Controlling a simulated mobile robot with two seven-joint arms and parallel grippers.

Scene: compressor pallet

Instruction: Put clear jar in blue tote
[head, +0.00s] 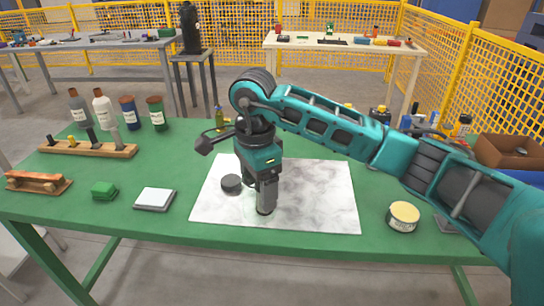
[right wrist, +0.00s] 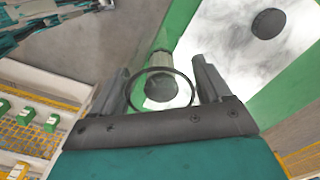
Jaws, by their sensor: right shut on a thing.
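The clear jar (right wrist: 161,88) shows in the right wrist view as a see-through cylinder with a thin dark rim, between the two fingers of my right gripper (right wrist: 163,82). In the head view my right gripper (head: 266,198) points down over the front middle of the white marbled sheet, shut on the jar. The jar is hard to make out there, and I cannot tell whether it touches the sheet. A strip of blue (head: 527,177) at the right edge, below a brown box, may be the blue tote; most of it is out of view. My left gripper is not in view.
A dark round lid (head: 231,184) lies on the marbled sheet (head: 325,195). A tin (head: 403,216) stands right on the green table (head: 300,240). A white-topped square pad (head: 155,198), a green block (head: 104,190), wooden racks and several bottles are left. A brown box (head: 512,150) is right.

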